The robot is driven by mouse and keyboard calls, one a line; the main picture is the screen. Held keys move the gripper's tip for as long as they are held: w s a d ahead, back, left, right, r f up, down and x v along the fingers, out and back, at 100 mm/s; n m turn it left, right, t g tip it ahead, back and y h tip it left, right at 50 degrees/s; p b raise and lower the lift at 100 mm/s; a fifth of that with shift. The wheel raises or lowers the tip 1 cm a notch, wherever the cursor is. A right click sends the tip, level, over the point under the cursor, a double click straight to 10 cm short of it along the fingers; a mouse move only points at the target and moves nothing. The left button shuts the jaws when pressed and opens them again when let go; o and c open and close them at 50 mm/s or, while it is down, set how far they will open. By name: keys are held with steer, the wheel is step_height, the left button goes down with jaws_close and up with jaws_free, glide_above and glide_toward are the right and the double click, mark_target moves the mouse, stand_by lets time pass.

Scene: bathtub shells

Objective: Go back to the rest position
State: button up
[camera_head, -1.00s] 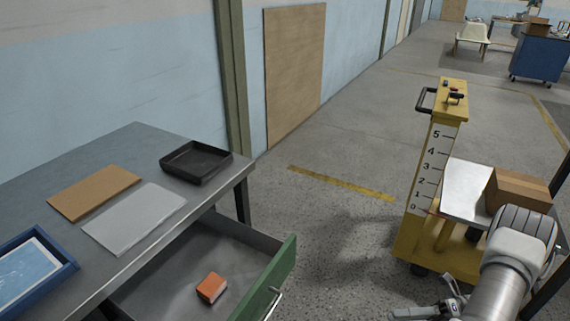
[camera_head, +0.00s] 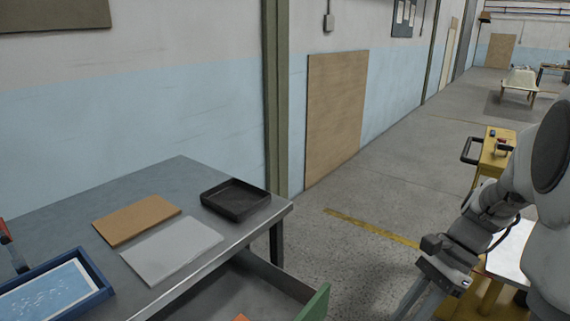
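My gripper (camera_head: 418,300) shows at the lower right, at the end of my folded arm. It hangs over the floor, to the right of the open drawer (camera_head: 316,303) and in front of the yellow cart (camera_head: 495,155). Its fingers run toward the bottom edge of the picture, and I cannot make out the tips well enough to tell whether they are open or shut. I see no object in it.
A grey table (camera_head: 182,177) holds a black tray (camera_head: 236,200), a brown board (camera_head: 136,219), a grey sheet (camera_head: 170,249) and a blue-framed tray (camera_head: 95,268). An orange block (camera_head: 241,318) barely shows in the drawer.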

steer(key=s+a+r+n+t+h, duration=0.7)
steer(key=r+n, duration=0.3)
steer(key=n, duration=0.5)
step_height(320, 180, up, 15)
steer(key=t+p, duration=0.1)
steer(key=p, duration=1.3)
steer(key=shift+a+t+y+p, duration=0.3)
